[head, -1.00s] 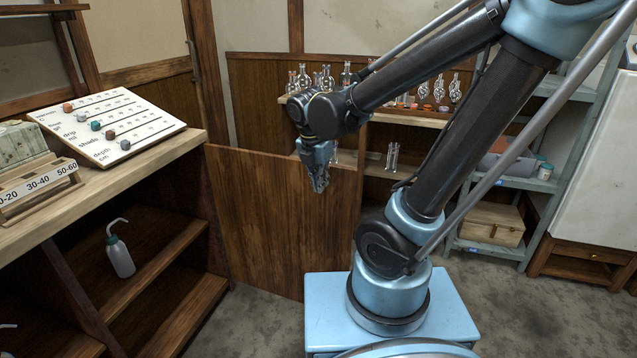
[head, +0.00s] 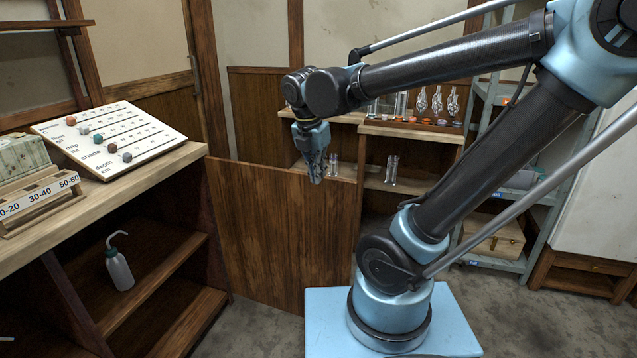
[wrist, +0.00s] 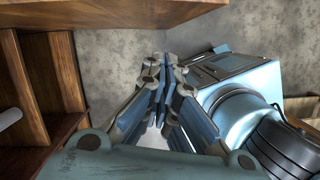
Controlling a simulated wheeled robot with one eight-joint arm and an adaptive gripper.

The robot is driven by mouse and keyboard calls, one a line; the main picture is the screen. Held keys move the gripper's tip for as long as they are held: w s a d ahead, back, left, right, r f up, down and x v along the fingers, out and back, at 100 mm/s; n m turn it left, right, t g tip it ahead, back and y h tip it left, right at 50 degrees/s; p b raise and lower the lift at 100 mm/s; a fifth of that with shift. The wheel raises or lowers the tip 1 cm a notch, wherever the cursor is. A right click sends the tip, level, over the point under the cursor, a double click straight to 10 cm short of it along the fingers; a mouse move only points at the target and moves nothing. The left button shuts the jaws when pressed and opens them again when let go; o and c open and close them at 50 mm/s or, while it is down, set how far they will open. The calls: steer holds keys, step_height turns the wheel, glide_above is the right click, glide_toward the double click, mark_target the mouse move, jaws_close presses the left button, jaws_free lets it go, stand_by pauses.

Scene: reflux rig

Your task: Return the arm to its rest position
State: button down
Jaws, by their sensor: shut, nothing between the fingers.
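My gripper (head: 317,180) points downward in the head view, in front of the wooden panel and the shelf behind it. It is shut and empty. In the wrist view my gripper (wrist: 163,82) shows its blue fingers together, with the grey floor beyond and nothing between them. My arm is bent, with its elbow high at the right of the head view, and its lower link rises from my blue base.
A wooden bench at left holds a slanted board (head: 110,139) with coloured beads and a labelled rack (head: 38,202). A wash bottle (head: 119,265) stands on the shelf below. Glassware (head: 437,103) stands on the back shelves. A wooden box (head: 497,240) sits at right.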

steer(key=s+d+f+m, duration=0.3)
steer(key=d+m, duration=0.2)
steer(key=m, duration=0.4)
steer(key=s+d+f+m+y, duration=0.1)
steer(key=s+d+f+m, duration=0.2)
steer(key=m, duration=0.7)
steer(key=s+d+f+m, duration=0.2)
steer(key=d+f+m, duration=0.3)
steer(key=d+m, duration=0.3)
steer(key=shift+s+f+m+y, duration=0.3)
steer(key=shift+s+m, duration=0.1)
steer(key=shift+m, duration=0.5)
steer(key=shift+a, duration=0.1)
